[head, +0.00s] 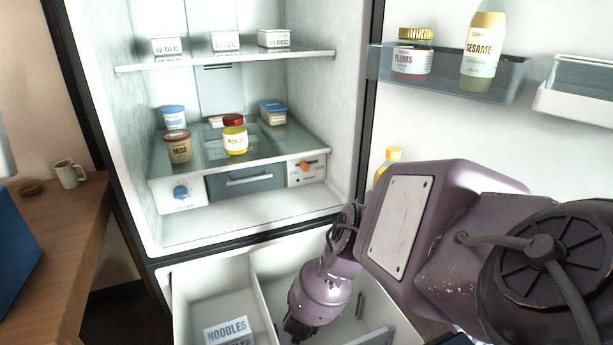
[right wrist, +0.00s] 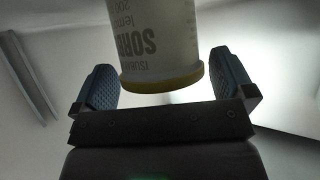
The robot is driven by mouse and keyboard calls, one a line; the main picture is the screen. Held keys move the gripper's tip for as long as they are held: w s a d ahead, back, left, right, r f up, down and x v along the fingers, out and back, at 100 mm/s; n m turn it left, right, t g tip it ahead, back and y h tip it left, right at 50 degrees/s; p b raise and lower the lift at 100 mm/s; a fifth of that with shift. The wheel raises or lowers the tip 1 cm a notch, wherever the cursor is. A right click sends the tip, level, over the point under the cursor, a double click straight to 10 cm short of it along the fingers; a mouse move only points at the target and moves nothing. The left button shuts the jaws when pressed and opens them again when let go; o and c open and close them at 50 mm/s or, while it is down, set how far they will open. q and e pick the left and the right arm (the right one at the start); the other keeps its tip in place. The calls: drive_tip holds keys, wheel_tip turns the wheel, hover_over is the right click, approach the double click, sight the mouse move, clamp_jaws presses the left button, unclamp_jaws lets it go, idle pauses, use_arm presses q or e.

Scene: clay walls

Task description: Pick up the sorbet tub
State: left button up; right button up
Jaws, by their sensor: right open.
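The sorbet tub (right wrist: 160,45) shows in the right wrist view, pale with grey "SOR…" lettering and a yellow rim (right wrist: 163,80). Its upper part in that view is cut off by the frame edge. My right gripper (right wrist: 175,85) is open, with one dark ridged finger on each side of the tub. In the head view my right gripper (head: 298,328) points down into the right compartment of the open freezer drawer, and the tub is hidden there. My left gripper is not in view.
The drawer's partition (head: 262,300) stands left of my right arm; a "NOODLES" pack (head: 227,330) lies in the left compartment. Fridge shelves (head: 235,150) with jars and tubs are above. The open door with its bins (head: 450,75) is at right, a wooden counter (head: 65,240) at left.

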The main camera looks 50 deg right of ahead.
drive_tip(key=shift+w+d+r, duration=0.1)
drive_tip(key=shift+d, duration=0.05)
drive_tip(key=c, duration=0.8)
